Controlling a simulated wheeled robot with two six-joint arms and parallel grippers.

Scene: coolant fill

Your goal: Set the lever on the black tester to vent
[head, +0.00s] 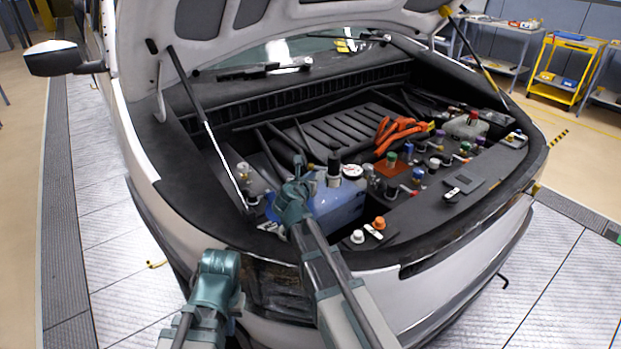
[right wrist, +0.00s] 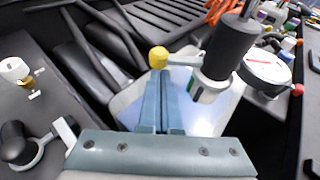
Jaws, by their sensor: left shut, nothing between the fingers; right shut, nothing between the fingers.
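The black tester (right wrist: 232,47) stands upright on the blue tank (head: 340,208); it also shows in the head view (head: 334,168). In the right wrist view its lever (right wrist: 184,61) points left and ends in a yellow knob (right wrist: 158,57). A round white gauge (right wrist: 267,68) sits to its right. My right gripper (head: 298,162) is shut and empty. Its fingertips (right wrist: 160,76) are just below the yellow knob in the right wrist view; I cannot tell whether they touch. Any vent marking is unreadable. My left gripper (head: 220,260) is shut and empty, low in front of the car's bumper.
The open hood is held by a strut (head: 215,150) on the left. Orange cables (head: 400,132) and several coloured caps lie to the right. A white cap (right wrist: 14,70) and a black knob (right wrist: 18,147) are left of my right gripper.

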